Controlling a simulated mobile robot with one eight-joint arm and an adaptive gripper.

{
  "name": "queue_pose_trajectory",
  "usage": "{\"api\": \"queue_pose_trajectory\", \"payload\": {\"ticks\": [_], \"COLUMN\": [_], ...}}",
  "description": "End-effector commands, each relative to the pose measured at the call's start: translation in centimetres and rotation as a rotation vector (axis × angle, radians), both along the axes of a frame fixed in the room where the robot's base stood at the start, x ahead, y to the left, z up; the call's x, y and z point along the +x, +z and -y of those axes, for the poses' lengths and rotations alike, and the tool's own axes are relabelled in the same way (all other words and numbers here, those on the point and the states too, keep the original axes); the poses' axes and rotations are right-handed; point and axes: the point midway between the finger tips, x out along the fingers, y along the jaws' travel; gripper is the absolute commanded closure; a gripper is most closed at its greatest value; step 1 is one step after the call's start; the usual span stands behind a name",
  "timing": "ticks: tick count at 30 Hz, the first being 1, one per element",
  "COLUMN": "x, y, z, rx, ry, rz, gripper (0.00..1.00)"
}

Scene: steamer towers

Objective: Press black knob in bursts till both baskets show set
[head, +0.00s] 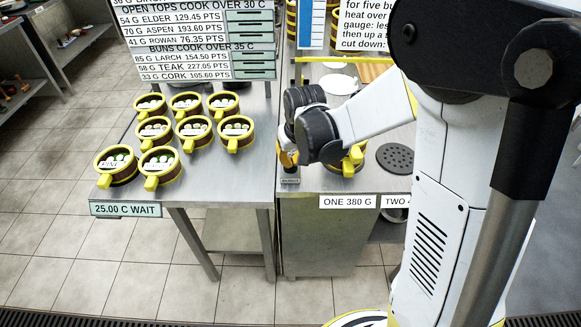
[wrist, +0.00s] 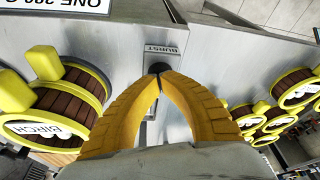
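My gripper (wrist: 159,77) is shut, its two yellow fingers meeting at the tips. The tips are right at a small black knob (wrist: 157,67) beside a plate marked BURST (wrist: 160,50); I cannot tell whether they touch or press it. In the head view my gripper (head: 287,160) points down at the counter's left edge, by the burst plate (head: 290,181), and hides the knob. At left in the wrist view are yellow-rimmed wooden baskets (wrist: 78,98), seemingly two stacked, the nearer one labelled BIRCH. In the head view they are mostly hidden behind my arm (head: 348,168). No set mark is readable.
Several yellow-handled baskets (head: 158,130) with round buns stand on the left table, tagged 25.00 C WAIT (head: 125,209). A dark perforated disc (head: 395,158) lies right of the stack. Tags ONE 380 G (head: 347,202) and TWO hang in front. A cooking board (head: 195,45) stands behind.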

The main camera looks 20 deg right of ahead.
Motion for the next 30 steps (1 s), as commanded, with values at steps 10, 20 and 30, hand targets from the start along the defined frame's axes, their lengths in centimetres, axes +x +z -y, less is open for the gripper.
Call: {"api": "queue_pose_trajectory", "payload": {"ticks": [10,20,30], "x": [0.0,0.0,0.0], "y": [-1.2,-2.2,-2.6], "z": [0.0,0.0,0.0], "rx": [0.000,0.000,0.000], "ry": [0.000,0.000,0.000], "rz": [0.000,0.000,0.000], "gripper": [1.00,1.00,1.00]}}
